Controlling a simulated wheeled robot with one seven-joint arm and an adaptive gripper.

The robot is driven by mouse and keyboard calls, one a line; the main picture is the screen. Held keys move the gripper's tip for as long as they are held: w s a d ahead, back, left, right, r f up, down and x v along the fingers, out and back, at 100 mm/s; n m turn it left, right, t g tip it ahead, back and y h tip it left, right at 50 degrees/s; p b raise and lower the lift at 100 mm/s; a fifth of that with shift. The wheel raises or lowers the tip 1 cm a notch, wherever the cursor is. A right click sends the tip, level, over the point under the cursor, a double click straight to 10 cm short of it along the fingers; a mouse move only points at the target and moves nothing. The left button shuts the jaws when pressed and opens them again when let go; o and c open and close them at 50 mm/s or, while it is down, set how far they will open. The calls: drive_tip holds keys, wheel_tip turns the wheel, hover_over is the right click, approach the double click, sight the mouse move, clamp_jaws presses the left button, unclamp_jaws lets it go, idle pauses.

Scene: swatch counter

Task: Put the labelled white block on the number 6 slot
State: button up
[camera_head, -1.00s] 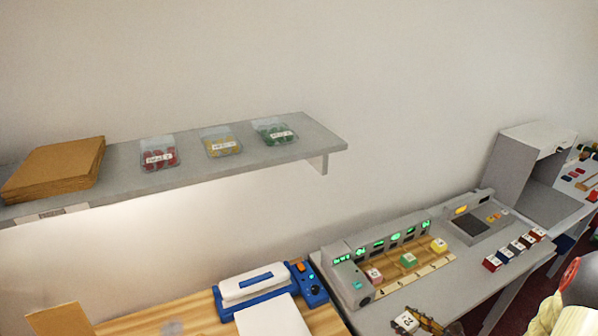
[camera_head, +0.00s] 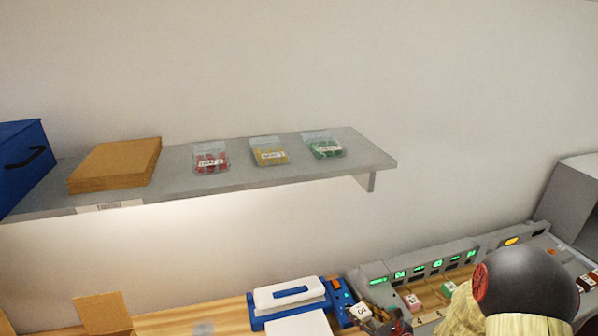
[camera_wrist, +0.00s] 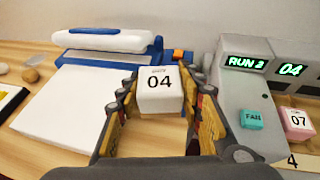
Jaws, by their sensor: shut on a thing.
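A white block (camera_wrist: 160,96) marked "04" is held between the two fingers of my gripper (camera_wrist: 161,104), in the middle of the wrist view. The same white block shows in the head view (camera_head: 361,312), near the left end of the slotted station. The grey station (camera_wrist: 242,100) is right of my gripper in the wrist view, with lit displays reading "RUN 2" and "04". A pink block (camera_wrist: 297,122) marked "07" sits in it, near a slot label "4" (camera_wrist: 291,161). In the head view my arm hides the station's right part. I cannot make out the number 6 slot.
A blue and white sealer (camera_head: 288,295) stands left of the station. A white sheet (camera_wrist: 75,110) lies in front of it. A green block (camera_head: 448,290) sits in the station.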

wheel_tip(320, 180, down, 5)
drive_tip(key=b, duration=0.3)
drive_tip(key=shift+d+r, duration=0.1)
drive_tip(key=shift+r, duration=0.1)
drive_tip(key=shift+f+b, duration=0.2)
drive_tip(key=shift+b, duration=0.25)
drive_tip(key=shift+d, duration=0.15)
